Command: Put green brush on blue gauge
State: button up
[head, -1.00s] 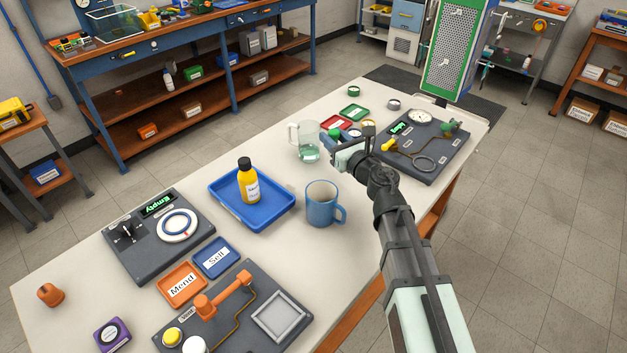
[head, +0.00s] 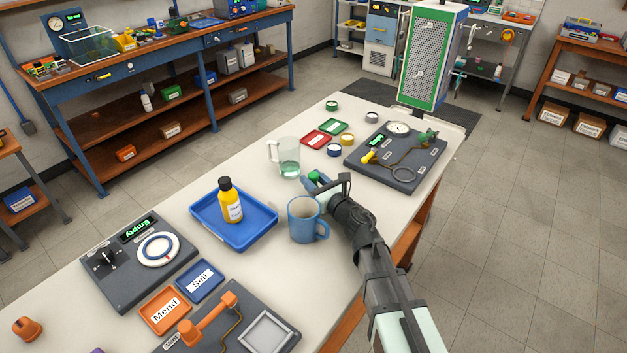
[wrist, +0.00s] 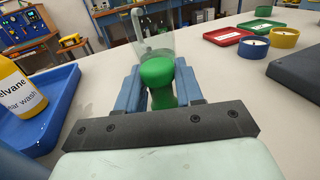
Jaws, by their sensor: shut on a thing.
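My gripper (head: 322,183) is shut on the green brush (head: 314,176), over the table between the blue mug and the glass jug. In the wrist view the brush (wrist: 160,82) stands between the blue fingers (wrist: 158,92), its rounded green end up; its lower part is partly hidden. The blue gauge (head: 334,149), a small round blue thing with a pale top, stands beyond my gripper, apart from it. It also shows in the wrist view (wrist: 252,49), to the right, with nothing on it.
A yellow gauge (head: 347,139) stands close to the blue one, near red (head: 316,140) and green trays. The glass jug (head: 287,158) is just beyond my gripper. The blue mug (head: 303,222) and blue tray with a yellow bottle (head: 230,200) are to the left.

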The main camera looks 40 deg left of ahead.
jog(key=shift+f, duration=0.15)
jog(key=o, duration=1.1)
jog(key=shift+s+d+r, duration=0.15)
jog(key=shift+d+r, duration=0.05)
jog(key=shift+d, duration=0.15)
jog(key=v, duration=1.1)
jog(key=shift+d, duration=0.1)
